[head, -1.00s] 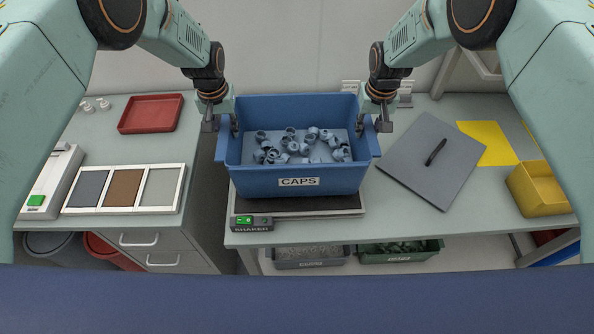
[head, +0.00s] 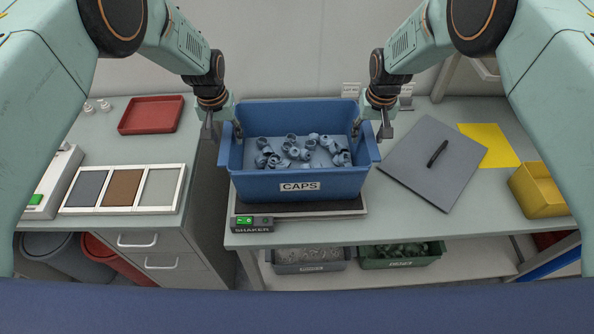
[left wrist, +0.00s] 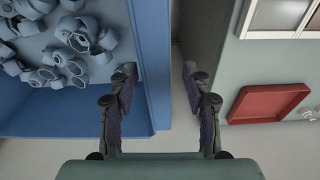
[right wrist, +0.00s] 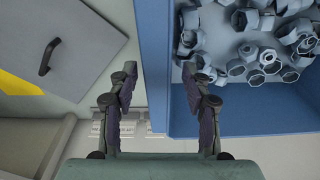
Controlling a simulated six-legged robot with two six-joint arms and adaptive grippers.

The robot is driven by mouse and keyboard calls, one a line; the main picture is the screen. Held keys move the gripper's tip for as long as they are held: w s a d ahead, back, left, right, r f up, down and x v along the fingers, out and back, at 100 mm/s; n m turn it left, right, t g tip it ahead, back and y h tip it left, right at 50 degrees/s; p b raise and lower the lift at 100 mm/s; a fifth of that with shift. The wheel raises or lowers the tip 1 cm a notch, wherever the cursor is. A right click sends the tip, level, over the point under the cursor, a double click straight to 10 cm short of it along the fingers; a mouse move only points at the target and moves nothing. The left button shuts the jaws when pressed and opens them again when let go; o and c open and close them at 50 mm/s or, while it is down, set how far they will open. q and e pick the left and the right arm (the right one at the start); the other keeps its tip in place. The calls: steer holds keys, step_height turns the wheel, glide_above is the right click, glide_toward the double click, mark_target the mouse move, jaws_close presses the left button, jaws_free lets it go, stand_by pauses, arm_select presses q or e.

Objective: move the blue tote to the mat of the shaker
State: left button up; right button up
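The blue tote (head: 300,186), labelled CAPS and full of loose grey-blue caps (head: 300,152), stands level and appears to rest on the dark mat (head: 300,208) of the shaker (head: 252,223). A strip of mat shows along its front; the rest is hidden beneath it. My left gripper (left wrist: 160,88) is open around the tote's left wall, one finger inside and one outside, with gaps showing beside the wall. My right gripper (right wrist: 159,88) is open around the right wall in the same way. Both grippers also show in the head view, left (head: 222,128) and right (head: 371,129).
A grey board (head: 420,170) with a black handle lies right of the tote, beside a yellow sheet (head: 488,146) and a yellow bin (head: 541,192). On the left bench are a red tray (head: 151,115) and a three-panel frame (head: 124,189). A gap separates the benches.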

arm_select(q)
steer(key=shift+w+d, duration=0.15)
steer(key=shift+w, duration=0.15)
arm_select(e)
steer(key=shift+w+f, duration=0.2)
arm_select(q)
steer(key=shift+w, duration=0.15)
arm_select(e)
steer(key=shift+w+f, duration=0.15)
steer(key=shift+s+r, duration=0.2)
steer(key=shift+s, duration=0.05)
steer(key=shift+w+f, duration=0.15)
steer(key=shift+w, duration=0.05)
arm_select(q)
step_height(320, 180, up, 12)
steer(key=s, duration=0.2)
arm_select(e)
step_height(320, 180, up, 12)
steer(key=s, duration=0.1)
steer(key=shift+s, duration=0.3)
arm_select(q)
steer(key=shift+f, duration=0.15)
arm_select(e)
steer(key=shift+w+f, duration=0.1)
steer(key=shift+w, duration=0.1)
